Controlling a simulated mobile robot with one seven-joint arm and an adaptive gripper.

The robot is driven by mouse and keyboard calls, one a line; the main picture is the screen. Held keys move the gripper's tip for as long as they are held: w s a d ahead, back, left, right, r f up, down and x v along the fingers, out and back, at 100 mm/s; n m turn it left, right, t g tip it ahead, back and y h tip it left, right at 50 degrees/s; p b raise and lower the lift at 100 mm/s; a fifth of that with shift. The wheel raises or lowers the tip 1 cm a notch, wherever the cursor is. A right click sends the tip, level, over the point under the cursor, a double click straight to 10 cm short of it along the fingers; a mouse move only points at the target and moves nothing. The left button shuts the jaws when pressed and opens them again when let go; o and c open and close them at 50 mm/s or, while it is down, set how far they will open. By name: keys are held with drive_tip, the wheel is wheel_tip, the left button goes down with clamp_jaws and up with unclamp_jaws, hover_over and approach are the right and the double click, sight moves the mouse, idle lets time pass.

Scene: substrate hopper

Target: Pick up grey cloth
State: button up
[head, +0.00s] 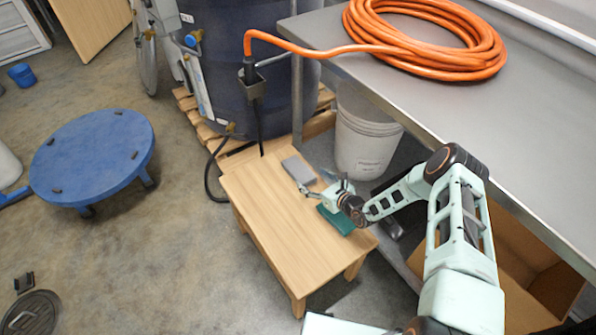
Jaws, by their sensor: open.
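The grey cloth (299,170) looks like a small flat rectangle lying on the low wooden table (268,217), near its far edge. My gripper (311,188) is low over the same table, just to the near right of the cloth. Its fingers are open and point toward the cloth. They look close to its near edge, but I cannot tell whether they touch it. Nothing shows between the fingers.
A dark green flat item (337,220) lies under my wrist on the table. A white bucket (365,140) and a metal bench (440,95) with a coiled orange hose (430,38) stand to the right. A dark blue tank (235,75) stands behind. The table's left part is clear.

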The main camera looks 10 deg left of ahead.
sight(299, 170)
drive_tip(key=shift+f, duration=0.35)
drive_tip(key=shift+w+a+f+b, duration=0.1)
drive_tip(key=shift+f+b, duration=0.1)
drive_tip(key=shift+b, duration=0.1)
drive_tip(key=b+x, duration=0.3)
drive_tip(key=x, duration=0.1)
drive_tip(key=shift+f, duration=0.15)
drive_tip(key=shift+w+a+b, duration=0.4)
drive_tip(key=shift+a+b, duration=0.05)
drive_tip(key=shift+b, duration=0.1)
drive_tip(key=b+x, duration=0.4)
drive_tip(key=shift+d+f, duration=0.1)
drive_tip(key=shift+d, duration=0.1)
drive_tip(key=shift+w+a+b, duration=0.35)
drive_tip(key=shift+w+a, duration=0.05)
drive_tip(key=c, duration=1.2)
